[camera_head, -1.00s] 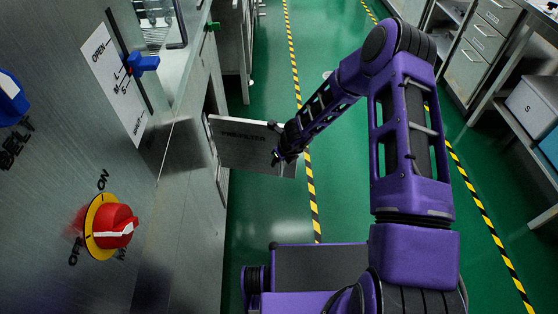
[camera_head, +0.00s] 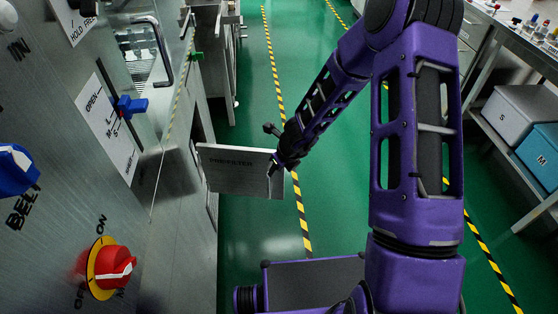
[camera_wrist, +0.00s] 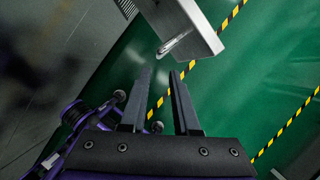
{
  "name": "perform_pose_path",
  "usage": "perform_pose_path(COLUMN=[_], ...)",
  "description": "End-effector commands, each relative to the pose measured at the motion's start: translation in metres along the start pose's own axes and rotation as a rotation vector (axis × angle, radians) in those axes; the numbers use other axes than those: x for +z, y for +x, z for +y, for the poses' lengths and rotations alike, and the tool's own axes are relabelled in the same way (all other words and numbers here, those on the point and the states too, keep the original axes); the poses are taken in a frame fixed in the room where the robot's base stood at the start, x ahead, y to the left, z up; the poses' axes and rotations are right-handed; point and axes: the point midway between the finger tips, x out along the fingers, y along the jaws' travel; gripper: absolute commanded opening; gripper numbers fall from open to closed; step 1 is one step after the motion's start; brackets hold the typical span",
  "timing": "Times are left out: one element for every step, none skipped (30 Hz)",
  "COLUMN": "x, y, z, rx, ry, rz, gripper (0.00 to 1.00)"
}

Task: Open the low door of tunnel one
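The low door (camera_head: 235,175), a grey panel lettered PREFILTER, stands swung out from the side of the steel machine over the green floor. My gripper (camera_head: 276,166) is at its outer, right-hand end in the head view, where the fingers are too small to judge. In the wrist view my gripper (camera_wrist: 163,76) is open, with two dark fingers apart and nothing between them. The door (camera_wrist: 198,22) shows there as a grey slab at the top, with its bar handle (camera_wrist: 175,43) just beyond the fingertips. The handle is apart from the fingers.
The steel machine (camera_head: 165,200) fills the left, with a red knob (camera_head: 112,266) and blue levers (camera_head: 130,106). Benches stand at the right, with a grey box (camera_head: 520,113) and a teal box (camera_head: 542,150) on a shelf.

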Motion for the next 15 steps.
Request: perform_pose_path(x=[0.002, 0.002, 0.001, 0.001, 0.001, 0.001, 0.001, 0.001, 0.000, 0.000, 0.000, 0.000, 0.000, 0.000, 0.000], y=[-0.011, -0.015, -0.019, -0.021, -0.023, -0.025, -0.026, -0.027, -0.027, -0.028, -0.028, -0.027, -0.027, -0.027, -0.027], z=[0.000, 0.000, 0.000, 0.000, 0.000, 0.000, 0.000, 0.000, 0.000, 0.000, 0.000, 0.000, 0.000, 0.000, 0.000], rx=[-0.001, -0.001, -0.001, -0.001, 0.000, 0.000, 0.000, 0.000, 0.000, 0.000, 0.000, 0.000, 0.000, 0.000, 0.000], ry=[-0.001, -0.001, -0.001, -0.001, 0.000, 0.000, 0.000, 0.000, 0.000, 0.000, 0.000, 0.000, 0.000, 0.000, 0.000], rz=[0.000, 0.000, 0.000, 0.000, 0.000, 0.000, 0.000, 0.000, 0.000, 0.000, 0.000, 0.000, 0.000, 0.000, 0.000], gripper=[0.30, 0.30, 0.30, 0.30, 0.30, 0.30, 0.30, 0.30, 0.30, 0.30, 0.30, 0.30, 0.30, 0.30, 0.30])
